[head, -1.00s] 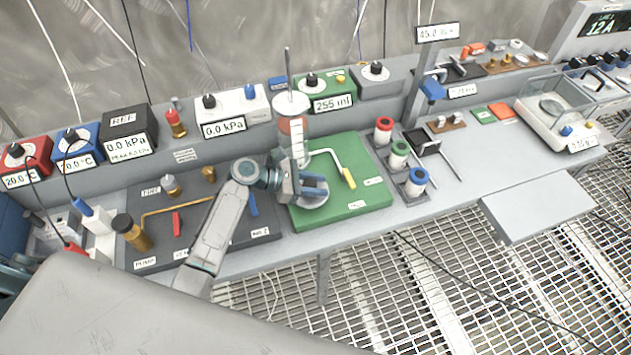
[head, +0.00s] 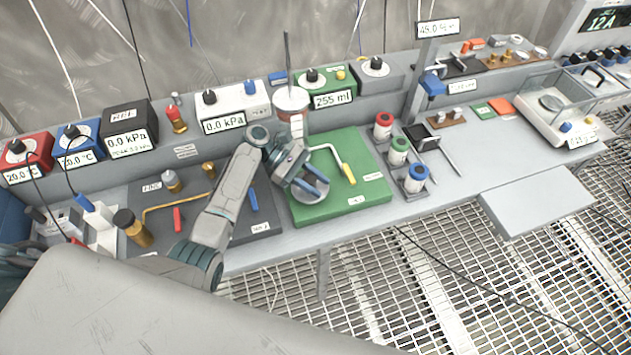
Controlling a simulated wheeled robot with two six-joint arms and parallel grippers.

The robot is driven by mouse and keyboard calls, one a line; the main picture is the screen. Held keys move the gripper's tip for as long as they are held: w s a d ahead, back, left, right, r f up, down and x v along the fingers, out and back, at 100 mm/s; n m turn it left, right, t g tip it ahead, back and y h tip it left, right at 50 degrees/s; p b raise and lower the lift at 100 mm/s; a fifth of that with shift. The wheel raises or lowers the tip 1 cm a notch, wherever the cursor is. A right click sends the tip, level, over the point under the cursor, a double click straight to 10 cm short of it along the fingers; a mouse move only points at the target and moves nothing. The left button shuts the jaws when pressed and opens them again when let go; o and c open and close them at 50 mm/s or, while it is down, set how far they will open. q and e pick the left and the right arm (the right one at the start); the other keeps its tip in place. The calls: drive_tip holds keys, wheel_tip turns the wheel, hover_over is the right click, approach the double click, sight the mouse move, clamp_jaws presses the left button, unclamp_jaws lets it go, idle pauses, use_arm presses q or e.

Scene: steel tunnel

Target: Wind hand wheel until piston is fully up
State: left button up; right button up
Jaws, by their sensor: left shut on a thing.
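The hand wheel (head: 308,196) is a grey disc on the green base plate (head: 357,207). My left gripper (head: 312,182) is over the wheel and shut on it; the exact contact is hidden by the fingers. The piston's cylinder stands behind, at the back of the green plate. Its round top (head: 291,98) and the thin upright rod (head: 287,60) above it show, while my arm hides most of its body, so the piston itself cannot be seen. My right gripper is not in view.
The display (head: 333,100) behind reads 255 ml. A grey mat (head: 262,222) with small fittings is on the left.

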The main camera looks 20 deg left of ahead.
use_arm(q)
drive_tip(key=shift+s, duration=0.1)
idle(0.3)
drive_tip(key=o, duration=1)
drive_tip(key=shift+c, duration=0.2)
drive_tip(key=b+v, duration=0.3)
drive_tip(key=v, duration=0.7)
drive_tip(key=shift+a, duration=0.15)
drive_tip(key=shift+w+a+r, duration=0.15)
drive_tip(key=shift+w+a, duration=0.05)
drive_tip(key=shift+s, duration=0.1)
